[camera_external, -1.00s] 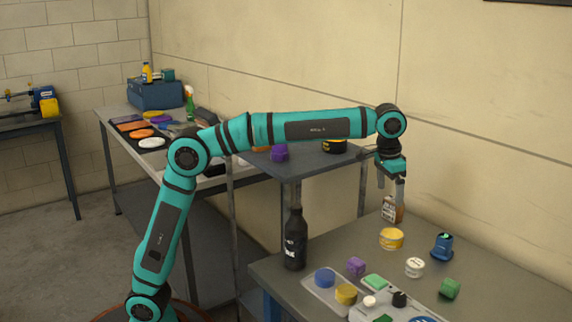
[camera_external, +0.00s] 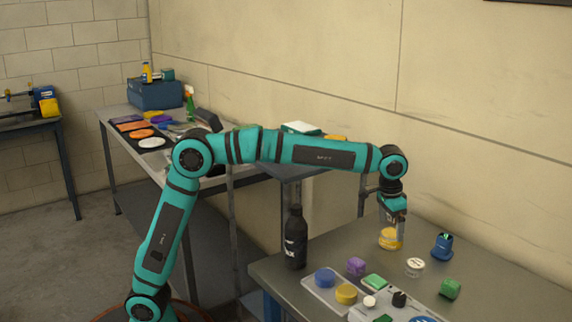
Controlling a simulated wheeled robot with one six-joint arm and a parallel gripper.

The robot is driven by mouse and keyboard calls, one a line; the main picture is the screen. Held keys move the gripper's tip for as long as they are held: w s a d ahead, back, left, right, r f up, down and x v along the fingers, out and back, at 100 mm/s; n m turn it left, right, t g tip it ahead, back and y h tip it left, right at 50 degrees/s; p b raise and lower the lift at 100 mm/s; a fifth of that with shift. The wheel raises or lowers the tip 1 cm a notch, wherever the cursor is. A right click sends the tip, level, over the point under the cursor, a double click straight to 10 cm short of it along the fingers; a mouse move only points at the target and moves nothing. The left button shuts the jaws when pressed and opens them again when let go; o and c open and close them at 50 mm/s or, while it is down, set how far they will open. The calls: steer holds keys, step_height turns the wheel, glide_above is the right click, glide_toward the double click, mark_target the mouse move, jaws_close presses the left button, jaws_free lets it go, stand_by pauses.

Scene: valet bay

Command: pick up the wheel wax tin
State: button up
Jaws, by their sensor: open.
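A round yellow tin with a pale band (camera_external: 390,241) stands on the grey table near the wall; it may be the wheel wax tin, but its label is too small to read. My gripper (camera_external: 391,230) is open, pointing straight down, with its fingers at the top of this tin and partly covering it. I cannot tell whether they touch it. A small white round tin (camera_external: 414,267) stands just to the right and nearer the camera.
A blue container (camera_external: 442,247) and a green block (camera_external: 450,289) stand to the right. A black bottle (camera_external: 295,239) stands at the table's left. A tray (camera_external: 318,293) with blue and yellow round pieces lies in front, near a purple block (camera_external: 356,266). The table's far right is clear.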

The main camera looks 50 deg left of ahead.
mark_target(393, 233)
steer(key=f, duration=0.2)
steer(key=w+f, duration=0.1)
steer(key=f, duration=0.1)
steer(key=shift+d, duration=0.15)
steer(key=c, duration=1.2)
steer(key=shift+r, duration=0.1)
steer(key=shift+r, duration=0.1)
